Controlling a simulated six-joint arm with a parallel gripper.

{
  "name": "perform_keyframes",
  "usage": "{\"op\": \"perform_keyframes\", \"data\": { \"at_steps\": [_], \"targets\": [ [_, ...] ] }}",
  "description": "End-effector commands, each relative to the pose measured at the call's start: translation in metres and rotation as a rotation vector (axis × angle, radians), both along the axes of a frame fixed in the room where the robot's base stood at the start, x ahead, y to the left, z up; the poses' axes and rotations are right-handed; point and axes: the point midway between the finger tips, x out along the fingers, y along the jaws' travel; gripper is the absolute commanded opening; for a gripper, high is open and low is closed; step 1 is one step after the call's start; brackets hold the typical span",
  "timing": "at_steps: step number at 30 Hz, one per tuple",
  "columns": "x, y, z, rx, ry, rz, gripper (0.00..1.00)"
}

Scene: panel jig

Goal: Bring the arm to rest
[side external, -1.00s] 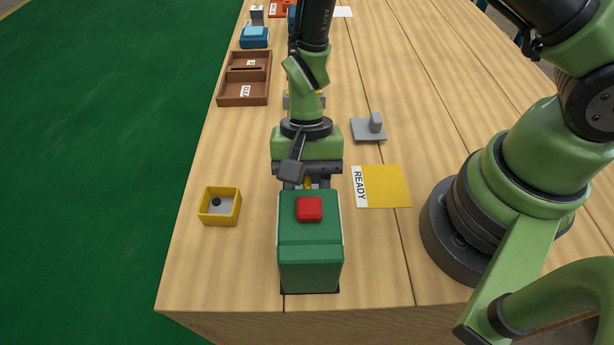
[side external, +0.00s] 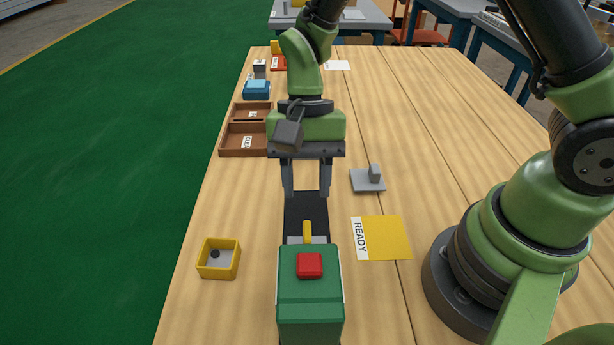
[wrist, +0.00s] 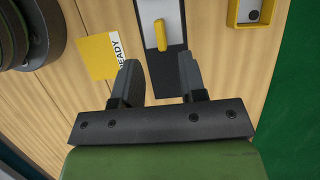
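My gripper (side external: 306,193) is open and empty, with its two grey fingers pointing down and apart. It hangs over the dark base strip (side external: 306,214), behind the green block (side external: 310,295) with the red button (side external: 310,265) in the side view. A yellow handle (side external: 307,232) stands on a light plate at the back of the block, apart from the fingers. In the wrist view, the gripper (wrist: 159,72) has the yellow handle (wrist: 160,34) beyond and between its fingertips.
A yellow READY card (side external: 383,238) and a grey bracket (side external: 369,180) lie to the right. A yellow bin (side external: 219,259) with a dark round piece stands to the left. A brown divided tray (side external: 228,141) and a blue box (side external: 256,89) are farther back. The right-hand table is mostly clear.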

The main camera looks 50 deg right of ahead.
Motion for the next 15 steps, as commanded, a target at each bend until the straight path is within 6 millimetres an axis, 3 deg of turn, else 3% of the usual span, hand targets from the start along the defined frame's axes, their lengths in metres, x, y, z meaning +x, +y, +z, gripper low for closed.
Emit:
{"op": "perform_keyframes", "data": {
  "at_steps": [5,10,15],
  "targets": [
    [0.002,-0.006,0.025,0.012,-0.076,0.022,0.38],
    [-0.003,-0.024,0.082,0.026,-0.266,0.080,0.38],
    [-0.024,-0.045,0.133,0.011,-0.477,0.149,0.38]
  ]
}}
